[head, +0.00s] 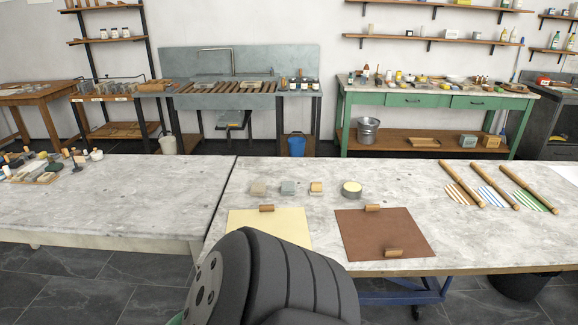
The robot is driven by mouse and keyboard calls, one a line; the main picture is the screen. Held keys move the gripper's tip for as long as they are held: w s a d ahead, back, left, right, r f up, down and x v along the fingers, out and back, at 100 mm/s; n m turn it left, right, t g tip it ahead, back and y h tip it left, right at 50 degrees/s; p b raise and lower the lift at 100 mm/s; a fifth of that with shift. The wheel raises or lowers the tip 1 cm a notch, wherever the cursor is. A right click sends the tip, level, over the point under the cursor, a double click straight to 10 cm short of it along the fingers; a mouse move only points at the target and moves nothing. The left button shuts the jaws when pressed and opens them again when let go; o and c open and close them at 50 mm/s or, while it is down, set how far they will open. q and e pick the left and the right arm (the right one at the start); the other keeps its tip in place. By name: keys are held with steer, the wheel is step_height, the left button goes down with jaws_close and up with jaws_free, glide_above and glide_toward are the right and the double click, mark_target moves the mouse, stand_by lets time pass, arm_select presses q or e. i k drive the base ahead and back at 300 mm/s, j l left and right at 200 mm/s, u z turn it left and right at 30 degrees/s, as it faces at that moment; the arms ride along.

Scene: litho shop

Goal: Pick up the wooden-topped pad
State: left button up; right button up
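A small pad with a tan, wood-coloured top (316,186) sits on the stone-topped table (400,190), behind the cream sheet. It is the rightmost of a row of three small blocks. To its left are a grey-green block (288,188) and a beige-grey block (258,189). To its right is a round tin (351,189) with pale yellow contents. Neither of my grippers is in view. A dark, ribbed part of my own body fills the bottom middle and hides part of the cream sheet and the table's front edge.
A cream sheet (285,224) and a brown sheet (380,240) lie in front, with small wooden cylinders (266,208) on them. Three wooden rods (462,184) with striped sheets lie at right. The left table (120,200) has a cluster of tools at its far left.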

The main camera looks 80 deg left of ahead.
mark_target(316, 189)
steer(key=u, duration=2.3)
